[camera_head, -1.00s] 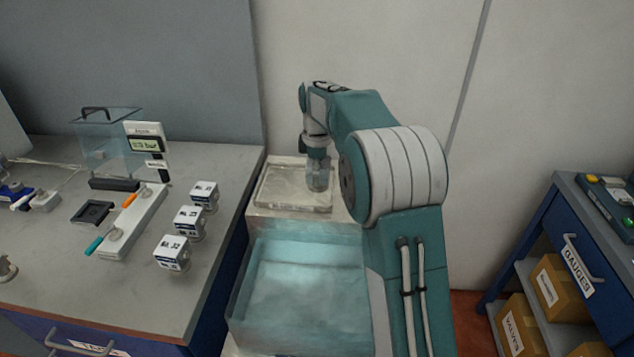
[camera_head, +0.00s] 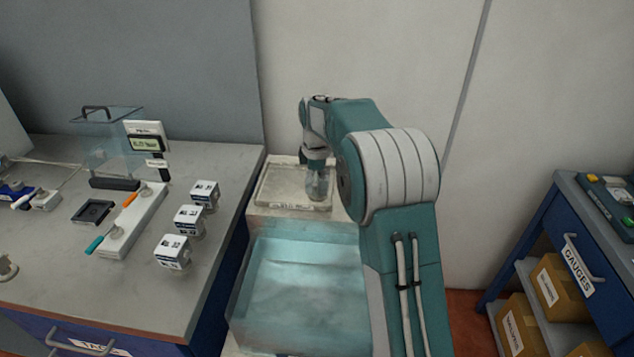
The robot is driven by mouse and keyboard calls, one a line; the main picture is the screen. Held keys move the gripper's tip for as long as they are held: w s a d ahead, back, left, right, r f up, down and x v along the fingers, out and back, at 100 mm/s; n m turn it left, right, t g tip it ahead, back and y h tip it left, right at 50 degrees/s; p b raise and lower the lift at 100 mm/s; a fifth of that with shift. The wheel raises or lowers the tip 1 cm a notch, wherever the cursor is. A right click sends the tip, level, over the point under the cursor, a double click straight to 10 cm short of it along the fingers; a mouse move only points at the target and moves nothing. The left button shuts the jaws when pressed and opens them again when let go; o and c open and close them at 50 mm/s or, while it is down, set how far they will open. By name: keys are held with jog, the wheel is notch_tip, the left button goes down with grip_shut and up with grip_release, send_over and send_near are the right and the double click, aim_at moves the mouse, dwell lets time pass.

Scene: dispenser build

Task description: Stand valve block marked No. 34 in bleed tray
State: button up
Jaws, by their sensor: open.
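Three white valve blocks with dark markings stand in a slanting row on the grey bench: a front block (camera_head: 172,252), a middle block (camera_head: 189,220) and a back block (camera_head: 204,194). Their numbers are too small to read surely. A shallow pale tray (camera_head: 272,203) with an unreadable front label sits on a stand right of the bench; I take it for the bleed tray. My gripper (camera_head: 317,192) points down over the right part of this tray. It is open, with no block seen in it. Its fingertips are small and blurred, and the arm hides the tray's right side.
A translucent bluish water tank (camera_head: 300,295) stands in front of the tray. On the bench are a white manifold with orange and teal handles (camera_head: 130,222), a digital gauge (camera_head: 148,145), a clear cover (camera_head: 108,140) and a black holder (camera_head: 93,211). A blue cart (camera_head: 560,225) stands at right.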

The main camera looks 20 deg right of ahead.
jog(key=shift+r, duration=0.1)
notch_tip(320, 180, up, 11)
jog(key=shift+r, duration=0.5)
jog(key=shift+s+r, duration=0.1)
jog(key=shift+r, duration=0.1)
jog(key=s+a+r+m+t, duration=0.1)
jog(key=s+r+m, duration=0.2)
jog(key=s, duration=0.5)
jog(key=s+a+r+m+t, duration=0.2)
jog(key=s+r+m, duration=0.15)
jog(key=s, duration=0.55)
jog(key=s+f+m+t, duration=0.1)
jog(key=s+f+m, duration=0.1)
jog(key=s, duration=0.4)
jog(key=s+f+m, duration=0.2)
jog(key=s+f, duration=0.1)
jog(key=s, duration=0.3)
jog(key=s+a+f+m+t, duration=0.1)
jog(key=s+f+m, duration=0.2)
jog(key=s, duration=0.3)
jog(key=shift+s+t, duration=0.2)
jog(key=shift+t, duration=0.1)
